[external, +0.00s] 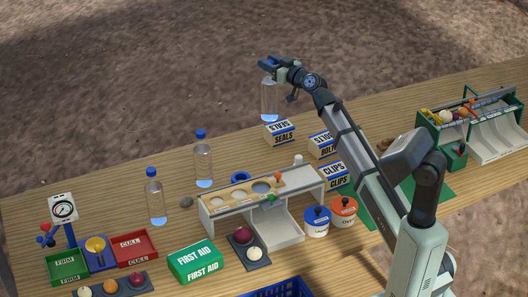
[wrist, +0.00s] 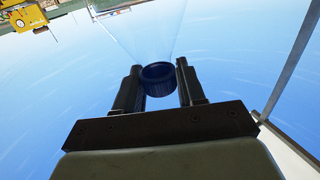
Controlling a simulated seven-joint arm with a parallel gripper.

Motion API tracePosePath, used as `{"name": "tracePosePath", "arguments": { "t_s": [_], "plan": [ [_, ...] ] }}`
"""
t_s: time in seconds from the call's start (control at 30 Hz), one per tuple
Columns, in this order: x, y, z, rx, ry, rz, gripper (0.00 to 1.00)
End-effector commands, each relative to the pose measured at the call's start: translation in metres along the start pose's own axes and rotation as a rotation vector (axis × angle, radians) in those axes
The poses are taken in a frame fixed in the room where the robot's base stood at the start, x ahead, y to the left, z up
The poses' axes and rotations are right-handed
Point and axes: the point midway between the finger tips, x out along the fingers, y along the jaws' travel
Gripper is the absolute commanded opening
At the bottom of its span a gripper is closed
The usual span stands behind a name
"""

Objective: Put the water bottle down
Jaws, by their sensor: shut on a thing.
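My gripper (external: 268,66) is shut on the top of a clear water bottle (external: 268,100), high over the back of the table. The bottle hangs upright, with some water low in it, above and behind the SEALS box. In the wrist view my gripper (wrist: 160,85) has its two dark fingers on either side of the bottle's blue cap (wrist: 158,78). The clear body of the bottle (wrist: 140,35) stretches away beyond the cap. Two similar blue-capped bottles stand upright on the table, one (external: 203,162) nearer the middle and one (external: 155,200) to the left.
SEALS (external: 280,132), BOLTS (external: 323,145) and CLIPS (external: 333,174) boxes stand below and right of the held bottle. A white sorting stand (external: 283,228) and a green FIRST AID box (external: 196,263) are nearer the front. The wooden table (external: 110,185) is clear at back left.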

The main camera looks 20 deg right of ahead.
Motion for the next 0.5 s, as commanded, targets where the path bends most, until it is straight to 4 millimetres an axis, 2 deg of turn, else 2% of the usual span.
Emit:
{"name": "tracePosePath", "arguments": {
  "t_s": [0.3,0.5],
  "plan": [
    [0.001,-0.023,0.000,0.001,0.002,-0.043,0.00],
    [0.002,-0.050,0.002,0.001,0.002,-0.095,0.00]
  ]
}}
